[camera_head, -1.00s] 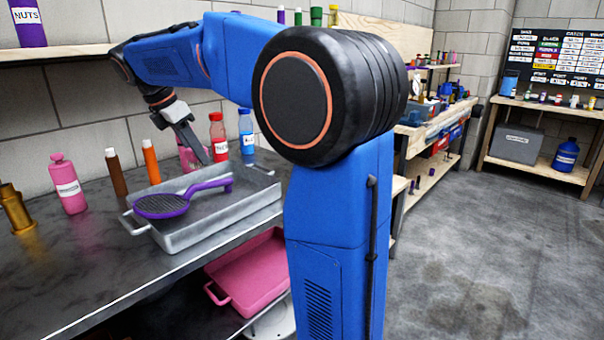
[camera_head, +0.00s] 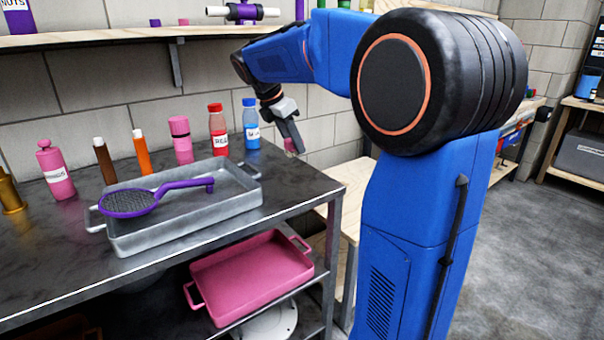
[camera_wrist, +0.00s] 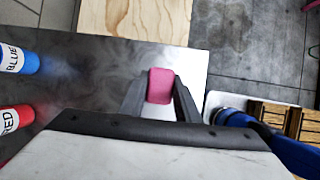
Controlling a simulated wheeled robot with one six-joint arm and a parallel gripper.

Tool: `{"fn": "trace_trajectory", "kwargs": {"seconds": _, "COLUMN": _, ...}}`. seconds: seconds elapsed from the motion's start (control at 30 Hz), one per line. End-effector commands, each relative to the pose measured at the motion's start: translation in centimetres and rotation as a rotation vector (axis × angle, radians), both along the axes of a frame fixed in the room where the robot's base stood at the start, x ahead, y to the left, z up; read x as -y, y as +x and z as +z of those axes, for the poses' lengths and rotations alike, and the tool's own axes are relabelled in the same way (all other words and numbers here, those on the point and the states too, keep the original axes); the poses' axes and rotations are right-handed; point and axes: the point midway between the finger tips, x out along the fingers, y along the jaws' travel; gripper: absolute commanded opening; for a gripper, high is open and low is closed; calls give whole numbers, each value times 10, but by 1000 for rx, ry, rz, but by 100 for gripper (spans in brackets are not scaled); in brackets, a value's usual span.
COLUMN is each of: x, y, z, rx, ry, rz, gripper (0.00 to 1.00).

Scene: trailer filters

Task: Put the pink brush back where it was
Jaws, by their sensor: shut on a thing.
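My gripper (camera_head: 294,142) is shut on a small pink block-shaped thing (camera_head: 290,146), which also shows between the fingers in the wrist view (camera_wrist: 160,85). Only one end shows, so I cannot tell whether it is the pink brush. My gripper is at the right end of the dark metal table (camera_head: 60,270), right of the blue-capped bottle (camera_head: 250,125). A purple brush (camera_head: 135,201) with a dark bristle face lies across the grey metal tray (camera_head: 185,238) on the table. No other pink brush shows clearly.
A red-capped bottle (camera_head: 218,130), a pink cylinder (camera_head: 181,140), orange and brown bottles and a pink bottle (camera_head: 55,170) stand along the table's back. A pink tray (camera_head: 250,275) is on the lower shelf. A wooden shelf (camera_head: 100,38) runs above. Wooden surfaces lie right of the table.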

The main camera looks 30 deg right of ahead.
Motion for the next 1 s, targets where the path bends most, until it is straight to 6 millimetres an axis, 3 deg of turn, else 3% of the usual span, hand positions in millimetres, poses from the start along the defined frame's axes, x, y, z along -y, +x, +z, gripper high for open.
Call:
{"fn": "trace_trajectory", "kwargs": {"seconds": 0.2, "x": 0, "y": -1, "z": -36, "rx": -2, "ry": 0, "rz": 0, "gripper": 5}}
{"fn": "trace_trajectory", "kwargs": {"seconds": 0.47, "x": 0, "y": 0, "z": -53, "rx": -1, "ry": 0, "rz": 0, "gripper": 5}}
{"fn": "trace_trajectory", "kwargs": {"seconds": 0.7, "x": 0, "y": 0, "z": -82, "rx": -3, "ry": 0, "rz": 1, "gripper": 5}}
{"fn": "trace_trajectory", "kwargs": {"seconds": 1.0, "x": 0, "y": 0, "z": -84, "rx": 0, "ry": 0, "rz": 1, "gripper": 5}}
